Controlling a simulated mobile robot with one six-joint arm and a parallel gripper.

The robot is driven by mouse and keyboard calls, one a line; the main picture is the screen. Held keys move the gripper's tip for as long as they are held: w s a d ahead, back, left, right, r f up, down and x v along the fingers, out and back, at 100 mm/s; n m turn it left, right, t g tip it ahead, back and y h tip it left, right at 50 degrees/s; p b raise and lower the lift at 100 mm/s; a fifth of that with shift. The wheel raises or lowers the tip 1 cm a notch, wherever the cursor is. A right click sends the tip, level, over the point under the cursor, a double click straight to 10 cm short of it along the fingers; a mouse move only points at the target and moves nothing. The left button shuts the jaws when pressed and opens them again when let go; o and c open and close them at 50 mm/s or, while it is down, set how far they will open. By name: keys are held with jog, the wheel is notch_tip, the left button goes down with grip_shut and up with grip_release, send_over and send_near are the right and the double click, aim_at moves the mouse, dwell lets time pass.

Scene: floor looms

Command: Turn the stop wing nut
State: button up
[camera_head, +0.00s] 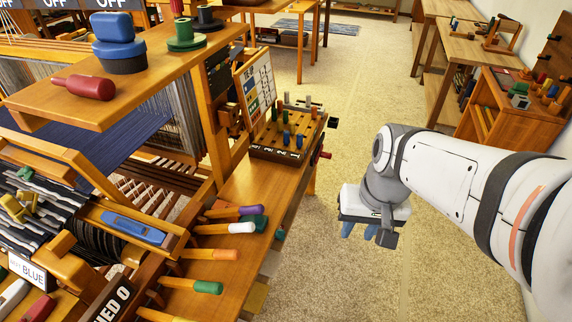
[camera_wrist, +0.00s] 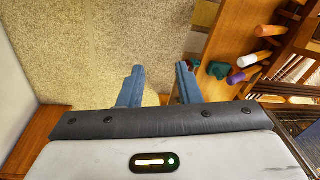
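No part is clearly labelled as the stop wing nut. A dark green knob-like piece (camera_head: 258,222) sits at the right edge of the wooden loom bench, beside the colored handles; its shape is hard to make out. It also shows as a teal piece (camera_wrist: 218,69) right of my fingers in the wrist view. A dark red knob (camera_head: 322,156) sticks out from the right side of the peg box. My gripper (camera_head: 358,231) hangs over the carpet, right of the bench and apart from both. Its two blue fingers (camera_wrist: 159,70) are open with nothing between them.
The peg box (camera_head: 276,154) stands on the bench end, with a colored chart board (camera_head: 256,88) behind it. Purple, white, orange and green-tipped handles (camera_head: 225,254) jut from the loom. Carpet (camera_head: 350,100) around my arm is clear. Wooden shelves (camera_head: 510,128) stand at right.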

jog(key=w+a+f+m+g+y+b, duration=0.2)
jog(key=w+a+f+m+y+b, duration=0.3)
jog(key=f, duration=0.4)
jog(key=w+a+f+m+g+y+b, duration=0.2)
jog(key=w+a+f+m+g+y, duration=0.15)
jog(key=w+f+y, duration=0.45)
jog(key=m+t+y+b, duration=0.3)
jog(key=m+t+b, duration=0.2)
jog(key=m+t, duration=0.7)
send_near(281, 235)
jog(key=w+a+g, duration=0.1)
jog(key=w+a, duration=0.3)
jog(key=a, duration=0.3)
jog(key=shift+r+m, duration=0.3)
jog(key=shift+m, duration=0.05)
jog(key=shift+g, duration=0.25)
jog(key=shift+c, duration=0.3)
jog(key=shift+w, duration=0.1)
jog(key=c, duration=0.6)
